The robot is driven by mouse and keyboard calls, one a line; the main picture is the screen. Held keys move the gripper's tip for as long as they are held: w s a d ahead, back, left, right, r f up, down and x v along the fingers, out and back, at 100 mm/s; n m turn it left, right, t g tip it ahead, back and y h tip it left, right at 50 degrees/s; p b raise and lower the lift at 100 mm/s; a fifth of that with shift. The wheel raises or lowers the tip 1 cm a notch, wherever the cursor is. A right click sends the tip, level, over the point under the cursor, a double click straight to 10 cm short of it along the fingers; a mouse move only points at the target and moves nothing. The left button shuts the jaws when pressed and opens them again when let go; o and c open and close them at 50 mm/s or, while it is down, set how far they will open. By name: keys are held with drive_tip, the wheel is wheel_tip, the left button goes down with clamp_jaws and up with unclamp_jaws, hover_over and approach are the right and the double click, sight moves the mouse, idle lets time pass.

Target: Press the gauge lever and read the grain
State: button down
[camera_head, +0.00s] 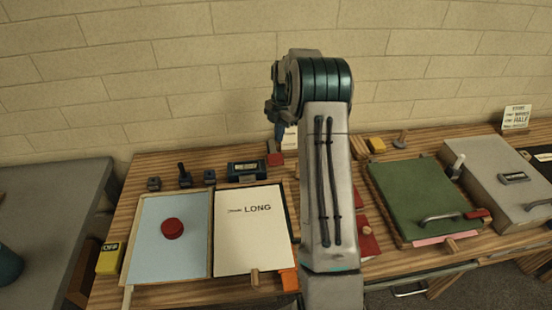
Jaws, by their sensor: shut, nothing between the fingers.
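My arm rises through the middle of the view and bends over at the top. My gripper (279,136) points down beside the arm, shut and empty, above the back of the table near a small red block (275,159). I cannot tell whether it touches anything. A dark box with a small display panel (247,171) stands left of the red block; it may be the gauge, and its reading is too small to make out. A small dark piece with an upright black handle (184,175) stands farther left. No part is clearly recognisable as the gauge lever.
On the striped table (146,163) are a light-blue tray (150,235) with a red disc (172,228), a white sheet reading "LONG" (252,245), a green board (415,190) with a handle, and a grey case (490,172). My arm hides the table's middle.

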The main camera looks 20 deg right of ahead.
sight(277, 158)
drive_tip(key=shift+f, duration=0.1)
drive_tip(key=shift+s+a+f+b, duration=0.1)
drive_tip(key=shift+a+f+b, duration=0.1)
drive_tip(key=shift+f+b, duration=1.15)
drive_tip(key=shift+a+f+b, duration=0.15)
drive_tip(key=shift+f+b, duration=0.5)
drive_tip(key=shift+f, duration=1.4)
